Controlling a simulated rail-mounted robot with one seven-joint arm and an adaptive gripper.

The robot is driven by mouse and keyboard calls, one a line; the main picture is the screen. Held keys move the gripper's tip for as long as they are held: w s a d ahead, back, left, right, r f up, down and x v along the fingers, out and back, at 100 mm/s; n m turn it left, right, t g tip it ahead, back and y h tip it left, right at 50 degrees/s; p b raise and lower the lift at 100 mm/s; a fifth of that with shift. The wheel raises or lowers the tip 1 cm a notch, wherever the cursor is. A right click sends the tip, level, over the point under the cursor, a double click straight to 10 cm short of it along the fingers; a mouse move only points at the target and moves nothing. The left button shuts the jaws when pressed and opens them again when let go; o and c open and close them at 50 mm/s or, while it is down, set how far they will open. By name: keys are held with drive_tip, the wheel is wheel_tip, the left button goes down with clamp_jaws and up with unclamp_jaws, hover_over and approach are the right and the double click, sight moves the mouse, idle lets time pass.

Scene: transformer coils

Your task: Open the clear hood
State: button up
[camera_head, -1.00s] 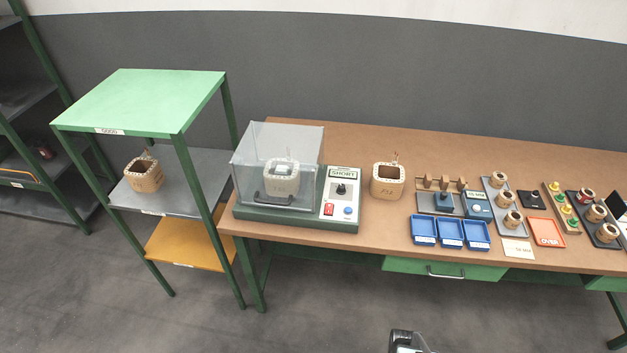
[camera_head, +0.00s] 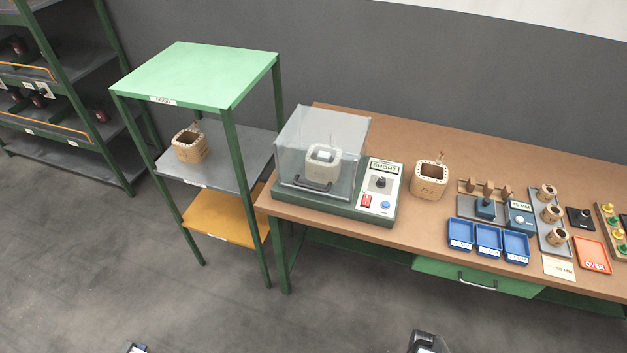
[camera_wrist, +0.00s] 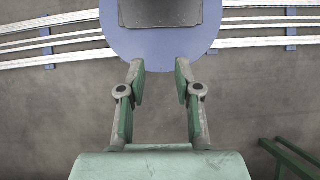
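The clear hood (camera_head: 345,128) is a see-through box sitting down on the green tester base (camera_head: 335,206) at the left end of the bench, closed. A dark handle (camera_head: 313,186) is on its lower front. A pale coil (camera_head: 322,165) sits inside, seen through the hood. My gripper (camera_wrist: 160,85) is in the wrist view, its two fingers apart and nothing between them. It is over the floor, away from the hood; the hood is not in the wrist view.
A green-topped rack (camera_head: 195,75) stands close left of the bench, with a coil (camera_head: 190,147) on its grey shelf. Another coil (camera_head: 429,180) stands right of the tester. Blue trays (camera_head: 488,240) lie further right. Floor before the bench looks clear.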

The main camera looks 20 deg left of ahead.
sight(314, 187)
drive_tip(key=w+a+r+n+t+h+b, duration=0.15)
drive_tip(key=w+a+n+t+b, duration=0.65)
drive_tip(key=w+a+b, duration=0.9)
drive_tip(key=w+a+r+n+t+y+b, duration=0.1)
drive_tip(key=w+a+r+n+t+b, duration=0.25)
drive_tip(key=a+r, duration=0.65)
drive_tip(key=w+a+r+n+t+y+b, duration=0.1)
drive_tip(key=w+a+r+n+t+b, duration=0.3)
drive_tip(key=a+r, duration=0.7)
drive_tip(key=a+r+n+t, duration=0.35)
drive_tip(key=r+t, duration=0.35)
drive_tip(key=r, duration=0.7)
drive_tip(key=p+x, duration=0.2)
drive_tip(key=x, duration=0.4)
drive_tip(key=p+x, duration=0.2)
drive_tip(key=x, duration=0.4)
drive_tip(key=p+x, duration=0.3)
drive_tip(key=x, duration=0.3)
drive_tip(key=shift+a+f, duration=0.15)
drive_tip(key=shift+a, duration=0.2)
